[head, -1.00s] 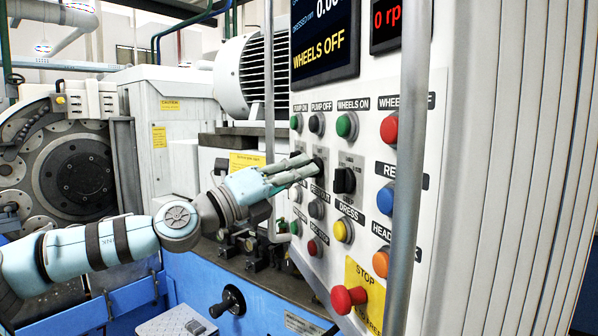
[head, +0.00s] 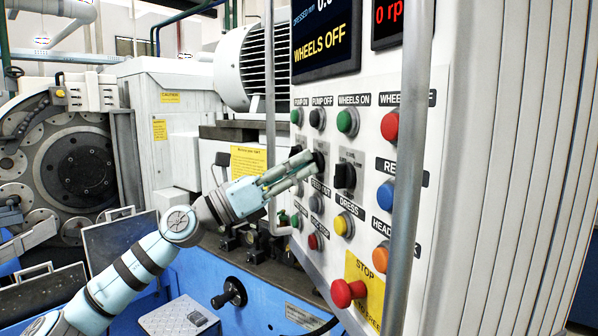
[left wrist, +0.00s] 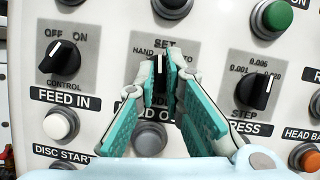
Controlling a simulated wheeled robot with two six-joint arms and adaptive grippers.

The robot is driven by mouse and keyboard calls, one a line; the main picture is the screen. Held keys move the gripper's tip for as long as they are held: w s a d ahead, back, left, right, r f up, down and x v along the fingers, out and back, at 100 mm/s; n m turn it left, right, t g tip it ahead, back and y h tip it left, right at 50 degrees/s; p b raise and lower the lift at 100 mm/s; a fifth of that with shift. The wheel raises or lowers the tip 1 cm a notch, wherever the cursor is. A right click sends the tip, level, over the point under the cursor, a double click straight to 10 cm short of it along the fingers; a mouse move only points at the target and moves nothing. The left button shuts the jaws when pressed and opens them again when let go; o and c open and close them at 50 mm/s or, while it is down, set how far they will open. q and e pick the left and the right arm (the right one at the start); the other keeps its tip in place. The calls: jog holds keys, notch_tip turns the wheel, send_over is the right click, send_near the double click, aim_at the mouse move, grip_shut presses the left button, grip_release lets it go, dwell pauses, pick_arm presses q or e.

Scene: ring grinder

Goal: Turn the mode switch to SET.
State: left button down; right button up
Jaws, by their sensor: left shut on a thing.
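The mode switch (left wrist: 158,68) is a black rotary knob with a white mark, under the labels HAND, SET and AUTO. In the left wrist view its white mark stands about upright, toward SET. My left gripper (left wrist: 166,72) has its teal-padded fingers on both sides of the knob and is shut on it. In the head view the left gripper (head: 308,164) reaches the panel from the left and hides part of the mode switch (head: 319,160). My right gripper is in neither view.
The control panel (head: 376,160) carries several buttons close by. The feed-in control knob (left wrist: 62,57) is left of the mode switch and the step knob (left wrist: 258,90) right. A red stop button (head: 347,292) sits low. A vertical grey rail (head: 408,170) stands before the panel.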

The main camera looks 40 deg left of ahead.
pick_arm(q)
jog(key=shift+a+r+m+h+b, duration=0.15)
jog(key=shift+m+h+b, duration=0.3)
jog(key=shift+m, duration=0.75)
jog(key=shift+g+h, duration=0.25)
jog(key=shift+g, duration=0.05)
jog(key=c, duration=1.7)
grip_release()
jog(key=shift+m, duration=0.3)
jog(key=shift+w, duration=0.1)
jog(key=r, duration=0.9)
jog(key=shift+w+d+r, duration=0.1)
jog(key=shift+d+r, duration=0.1)
jog(key=shift+r, duration=0.2)
jog(key=shift+a, duration=0.15)
